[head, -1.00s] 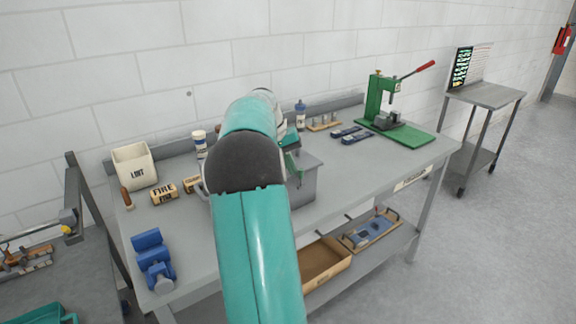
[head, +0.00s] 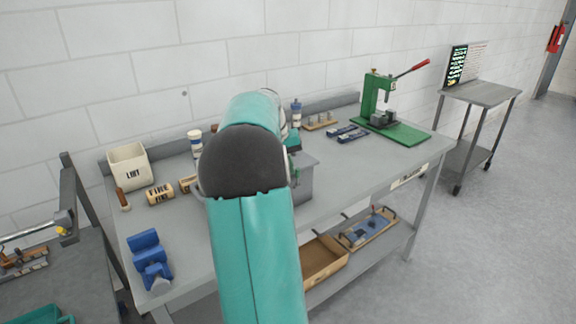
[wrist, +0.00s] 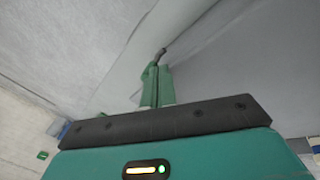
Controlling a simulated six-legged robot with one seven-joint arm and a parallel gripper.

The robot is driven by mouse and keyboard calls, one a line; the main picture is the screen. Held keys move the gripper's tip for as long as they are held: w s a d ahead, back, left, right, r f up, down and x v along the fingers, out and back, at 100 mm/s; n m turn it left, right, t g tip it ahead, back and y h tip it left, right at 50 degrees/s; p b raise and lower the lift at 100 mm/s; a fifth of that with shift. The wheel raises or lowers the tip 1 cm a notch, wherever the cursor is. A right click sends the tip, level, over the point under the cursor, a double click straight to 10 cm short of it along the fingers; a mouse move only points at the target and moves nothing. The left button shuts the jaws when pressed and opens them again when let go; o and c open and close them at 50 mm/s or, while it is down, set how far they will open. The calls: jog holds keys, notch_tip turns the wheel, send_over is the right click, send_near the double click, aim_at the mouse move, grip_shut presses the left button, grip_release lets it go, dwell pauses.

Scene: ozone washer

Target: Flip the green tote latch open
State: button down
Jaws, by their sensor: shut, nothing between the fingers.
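The grey tote (head: 303,182) stands on the workbench, mostly hidden behind my teal arm in the head view. In the wrist view my gripper (wrist: 159,58) shows as narrow green fingers, close together, rising from a dark bar. A pale grey surface, likely the tote, fills the space around the fingertips. I cannot make out the latch clearly there, nor whether the fingers touch it.
A green press (head: 385,115) stands at right. An open brown box (head: 322,260) and a tray (head: 366,230) sit on the lower shelf.

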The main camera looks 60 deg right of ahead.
aim_at(296, 175)
jog(key=s+t+h, duration=0.1)
jog(key=s+a+f+t+h, duration=0.1)
jog(key=t, duration=0.1)
jog(key=s+m+t, duration=0.1)
jog(key=t, duration=0.1)
jog(key=shift+a+f+h, duration=0.25)
jog(key=shift+h, duration=0.15)
dwell(0.8)
